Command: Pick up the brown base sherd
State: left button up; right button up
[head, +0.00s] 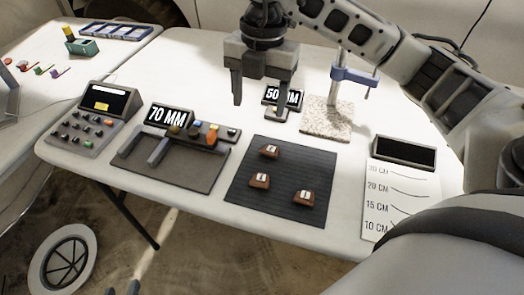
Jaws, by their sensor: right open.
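Three brown sherds with white labels lie apart on a dark ribbed mat (282,172): a back sherd (270,154), a front left sherd (259,183) and a front right sherd (303,199). The labels are too small to read, so I cannot tell which is the base sherd. My right gripper (261,101) points down, open and empty, above the table behind the mat. It appears apart from all three sherds.
A caliper-like gauge with a "70 MM" display (168,116) stands left of the mat, beside a keypad console (83,117). A stand on a speckled base (326,121) is behind. A length chart (388,205) lies right. The white table's front edge is close to the mat.

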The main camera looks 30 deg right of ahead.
jog(key=d+h, duration=0.1)
jog(key=d, duration=0.1)
jog(key=b, duration=0.1)
send_over(268, 152)
jog(key=shift+m, duration=0.3)
jog(key=f, duration=0.9)
jog(key=shift+w, duration=0.35)
jog(key=shift+s+d+f, duration=0.1)
jog(key=shift+d+f, duration=0.05)
jog(key=shift+f, duration=1.4)
jog(key=shift+d+f, duration=0.1)
jog(key=shift+f, duration=1.45)
jog(key=c, duration=1)
